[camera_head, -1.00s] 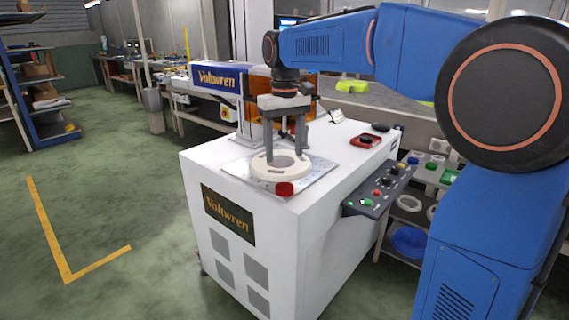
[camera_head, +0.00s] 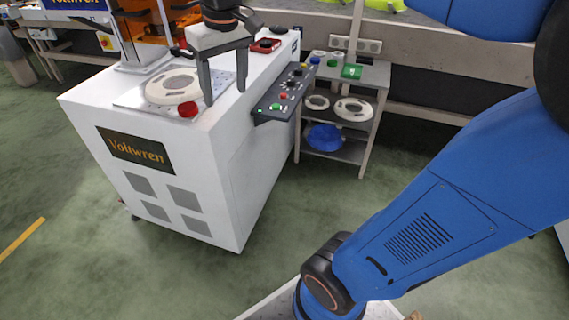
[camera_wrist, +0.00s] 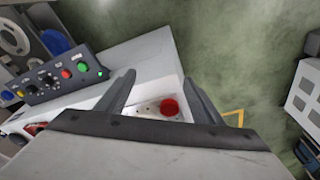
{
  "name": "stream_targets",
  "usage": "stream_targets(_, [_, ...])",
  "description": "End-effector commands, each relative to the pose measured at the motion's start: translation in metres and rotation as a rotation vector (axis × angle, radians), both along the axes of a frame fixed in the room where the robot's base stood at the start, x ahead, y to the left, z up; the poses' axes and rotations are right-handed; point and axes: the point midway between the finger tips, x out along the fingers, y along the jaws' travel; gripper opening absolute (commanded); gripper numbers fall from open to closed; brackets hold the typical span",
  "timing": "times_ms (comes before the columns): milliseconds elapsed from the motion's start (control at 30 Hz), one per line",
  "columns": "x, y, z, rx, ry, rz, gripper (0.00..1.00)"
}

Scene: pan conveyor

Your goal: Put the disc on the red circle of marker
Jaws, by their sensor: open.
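The disc (camera_head: 164,98), a cream-white ring, lies flat on the metal plate (camera_head: 128,98) on the white machine's top, near its front edge. My gripper (camera_head: 224,96) is open and empty in the head view, with its fingers pointing down to the right of the disc and apart from it. In the wrist view my gripper (camera_wrist: 160,84) has its two fingers wide apart with nothing held between them. The disc does not show clearly there.
A control panel (camera_head: 284,95) juts from the machine's right side. A shelf cart (camera_head: 345,75) with more white rings and a blue bowl (camera_head: 324,137) stands right.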

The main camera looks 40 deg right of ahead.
Motion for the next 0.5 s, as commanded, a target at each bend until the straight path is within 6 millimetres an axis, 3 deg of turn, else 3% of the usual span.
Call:
stream_targets(100, [-0.036, -0.012, -0.018, 0.005, -0.043, -0.024, 0.61])
stream_targets(500, [-0.138, -0.040, -0.100, 0.016, -0.181, -0.101, 0.61])
